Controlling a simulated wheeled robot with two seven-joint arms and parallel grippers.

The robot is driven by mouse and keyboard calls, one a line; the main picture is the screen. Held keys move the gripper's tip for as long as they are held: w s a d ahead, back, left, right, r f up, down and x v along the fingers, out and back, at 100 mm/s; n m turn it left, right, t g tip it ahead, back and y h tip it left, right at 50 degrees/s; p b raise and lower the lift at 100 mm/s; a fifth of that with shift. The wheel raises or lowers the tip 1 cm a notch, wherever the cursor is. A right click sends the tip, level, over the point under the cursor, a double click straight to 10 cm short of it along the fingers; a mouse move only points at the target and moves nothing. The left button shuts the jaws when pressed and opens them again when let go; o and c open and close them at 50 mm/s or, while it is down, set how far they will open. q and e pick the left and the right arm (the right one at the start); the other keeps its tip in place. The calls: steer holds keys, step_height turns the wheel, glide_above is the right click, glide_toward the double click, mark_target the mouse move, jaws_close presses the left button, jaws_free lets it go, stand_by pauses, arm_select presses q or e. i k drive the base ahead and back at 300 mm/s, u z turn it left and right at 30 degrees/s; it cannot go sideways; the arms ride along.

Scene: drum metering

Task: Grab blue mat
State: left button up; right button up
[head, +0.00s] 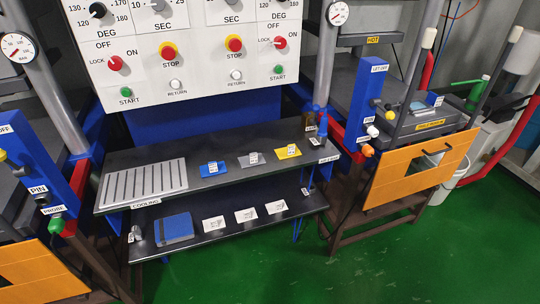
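Two blue items could be the blue mat, and I cannot tell which one it is. A small flat blue piece (205,171) with a white label lies on the upper black shelf, right of the slotted cooling rack. A larger flat blue square (174,229) lies on the lower shelf at its left end. Neither of my grippers is in view.
The upper shelf (245,180) also holds a slotted metal cooling rack (145,183), a grey piece (249,160) and a yellow piece (288,151). White cards (246,215) lie on the lower shelf. Presses with orange panels (420,172) flank the shelves. Green floor (400,255) in front is clear.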

mark_target(212, 168)
steer(key=u, duration=0.5)
steer(key=k, duration=0.65)
steer(key=u, duration=1.1)
steer(key=i, duration=1.6)
steer(key=z, duration=0.65)
